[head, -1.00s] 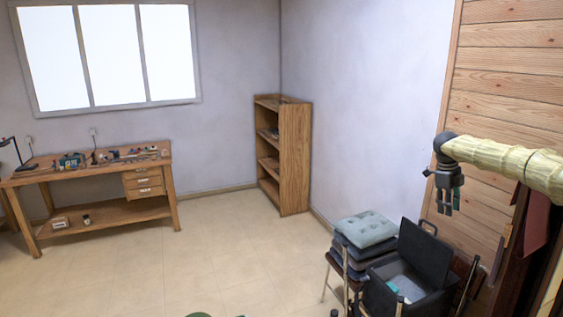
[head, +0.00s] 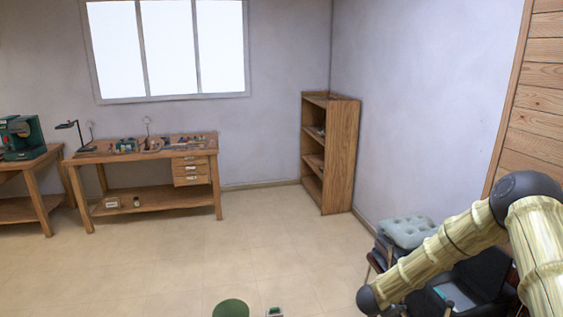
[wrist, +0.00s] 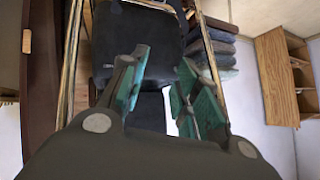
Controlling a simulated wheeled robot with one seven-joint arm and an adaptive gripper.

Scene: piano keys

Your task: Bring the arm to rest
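My gripper (wrist: 165,85) shows in the wrist view with its two teal-padded fingers spread apart. Nothing is held between them. Beyond the fingers are a dark case or seat (wrist: 137,40) and a stack of cushions (wrist: 218,50); I cannot tell the exact distance, and no contact is visible. In the head view my arm is bent at the lower right, with a dark joint at its top and the forearm sloping down to the left.
The grey-green cushion stack (head: 408,232) and a black open case (head: 484,275) stand close behind my arm. A wooden shelf (head: 342,155) stands in the corner and a workbench (head: 150,200) along the back wall. The floor (head: 270,240) between is largely clear.

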